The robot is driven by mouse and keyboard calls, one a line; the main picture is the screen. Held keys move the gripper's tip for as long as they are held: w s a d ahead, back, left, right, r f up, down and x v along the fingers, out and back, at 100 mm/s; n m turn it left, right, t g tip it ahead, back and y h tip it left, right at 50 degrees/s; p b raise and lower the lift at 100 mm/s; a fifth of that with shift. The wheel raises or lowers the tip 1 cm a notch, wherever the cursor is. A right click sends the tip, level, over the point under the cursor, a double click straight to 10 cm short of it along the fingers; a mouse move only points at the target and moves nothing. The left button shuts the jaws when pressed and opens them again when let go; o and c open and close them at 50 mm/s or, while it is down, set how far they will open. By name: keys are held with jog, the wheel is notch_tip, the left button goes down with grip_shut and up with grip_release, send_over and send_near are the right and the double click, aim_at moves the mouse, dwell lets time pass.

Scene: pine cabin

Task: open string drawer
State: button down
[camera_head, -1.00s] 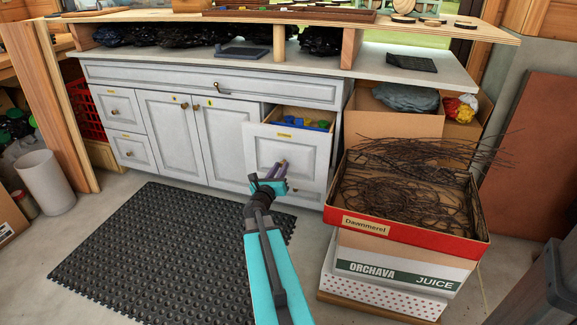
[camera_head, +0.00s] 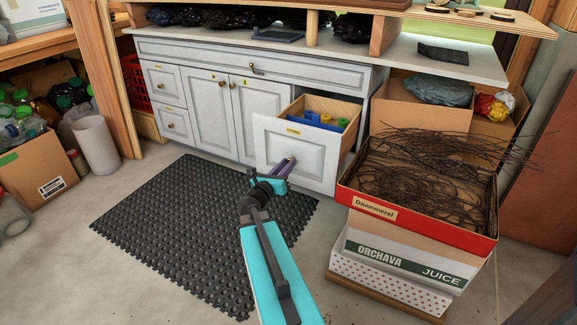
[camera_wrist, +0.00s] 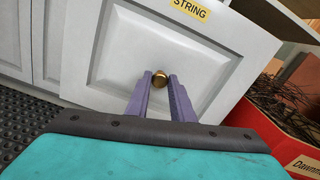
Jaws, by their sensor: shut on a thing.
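The string drawer (camera_head: 296,148) is a white panelled front at the right end of the white cabinet. It stands pulled well out, and blue, green and yellow items (camera_head: 325,120) show inside it. In the wrist view its front (camera_wrist: 120,50) carries a yellow label (camera_wrist: 190,8) reading STRING. A round brass knob (camera_wrist: 160,78) sits at its middle. My gripper (camera_head: 289,161) reaches the drawer front, with its purple fingers (camera_wrist: 160,90) on either side of the knob and shut on it. The knob is mostly hidden by my fingers in the head view.
A red-rimmed box (camera_head: 415,222) of tangled wire stands on stacked cartons (camera_head: 400,262), close to the drawer's right. A black perforated mat (camera_head: 190,230) lies on the floor before the cabinet. A brown carton (camera_head: 38,170) stands at the left. Bare floor shows around the mat.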

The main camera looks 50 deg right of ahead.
jog(key=shift+w, duration=0.1)
jog(key=c, duration=1.5)
grip_release()
jog(key=shift+c, duration=0.2)
jog(key=shift+a, duration=0.1)
jog(key=p+v, duration=1.1)
jog(key=v, duration=0.2)
jog(key=shift+a, duration=0.3)
